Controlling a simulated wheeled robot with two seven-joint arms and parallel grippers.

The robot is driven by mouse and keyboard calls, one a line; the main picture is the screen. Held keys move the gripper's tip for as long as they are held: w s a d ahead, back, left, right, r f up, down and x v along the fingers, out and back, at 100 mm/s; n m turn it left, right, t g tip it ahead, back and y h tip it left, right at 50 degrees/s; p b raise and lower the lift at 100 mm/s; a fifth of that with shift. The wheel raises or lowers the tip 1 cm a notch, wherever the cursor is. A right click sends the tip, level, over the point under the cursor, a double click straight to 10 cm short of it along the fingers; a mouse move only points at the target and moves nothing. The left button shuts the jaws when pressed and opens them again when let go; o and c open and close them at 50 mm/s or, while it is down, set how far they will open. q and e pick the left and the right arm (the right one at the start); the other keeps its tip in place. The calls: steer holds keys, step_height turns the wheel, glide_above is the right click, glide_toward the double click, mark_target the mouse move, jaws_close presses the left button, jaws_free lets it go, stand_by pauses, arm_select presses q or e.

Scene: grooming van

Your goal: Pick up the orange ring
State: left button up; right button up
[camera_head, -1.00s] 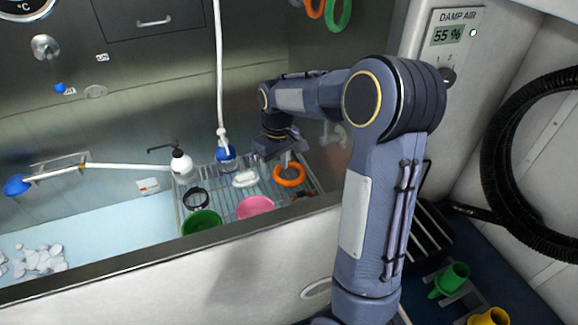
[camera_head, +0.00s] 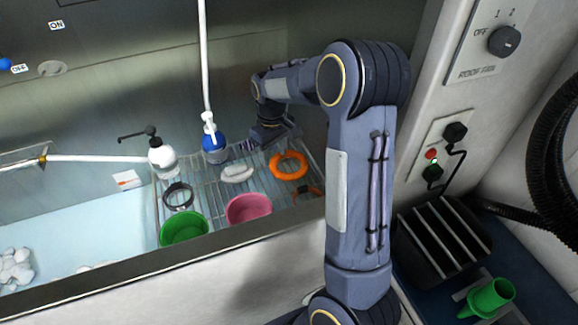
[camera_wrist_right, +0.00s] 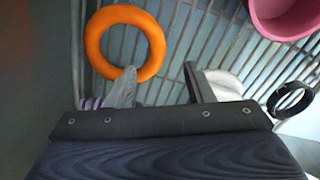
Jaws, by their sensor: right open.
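The orange ring (camera_head: 276,166) lies on a wire rack at the back right of the tub. It also shows in the right wrist view (camera_wrist_right: 98,19), near the top left. My right gripper (camera_head: 268,146) is behind and a little left of the ring in the head view. In the right wrist view its two fingers (camera_wrist_right: 158,82) are apart with nothing between them. The left fingertip overlaps the lower edge of the ring in that picture; I cannot tell whether it touches. My left gripper is in neither view.
On the wire rack (camera_head: 210,194) stand a pink bowl (camera_head: 249,208), a green bowl (camera_head: 184,229), a black ring (camera_head: 178,195) and a white bar (camera_head: 236,173). A white pump bottle (camera_head: 162,160) and a blue bottle (camera_head: 214,150) stand behind. The tub's front wall (camera_head: 200,280) is nearest.

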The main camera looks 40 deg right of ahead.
mark_target(278, 170)
steer(key=f, duration=0.6)
steer(key=shift+s+d+f, duration=0.15)
steer(key=shift+s+d, duration=0.1)
steer(key=shift+s, duration=0.1)
steer(key=c, duration=1)
jaws_close()
